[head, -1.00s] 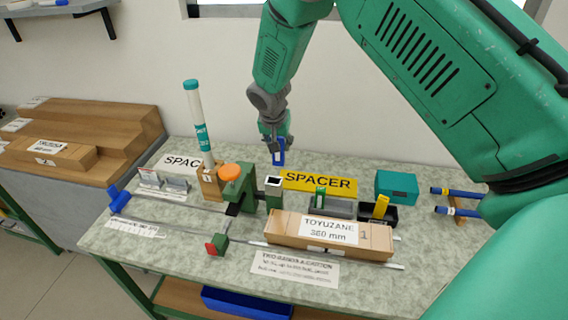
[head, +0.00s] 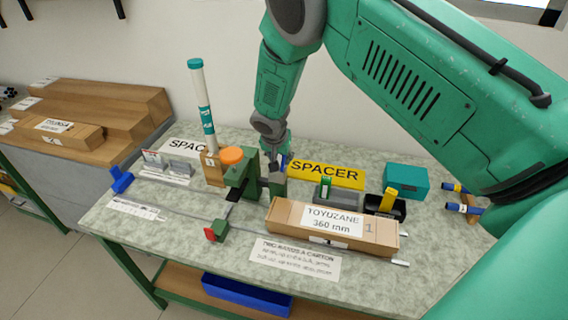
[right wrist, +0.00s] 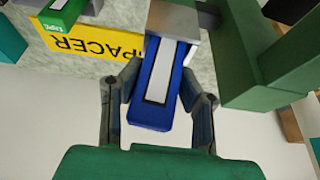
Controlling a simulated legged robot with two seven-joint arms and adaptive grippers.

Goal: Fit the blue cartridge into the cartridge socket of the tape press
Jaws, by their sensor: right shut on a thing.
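The blue cartridge (right wrist: 150,108), with a pale label strip, is between the fingers of my right gripper (right wrist: 158,100), which is shut on it. Its far end meets the grey cartridge socket (right wrist: 176,18) in the right wrist view; I cannot tell how deep it sits. In the head view, my right gripper (head: 279,166) is just above and behind the socket (head: 277,188), and only a little of the cartridge shows. The tape press (head: 243,178) is green with an orange knob. My left gripper is not in view.
A yellow SPACER sign (head: 326,174) lies behind the socket. A green cartridge (head: 326,187) and a yellow cartridge (head: 388,200) stand in holders at right. A TOYUZANE carton (head: 333,228) lies in front. A tall white-and-teal tube (head: 202,105) stands left of the press.

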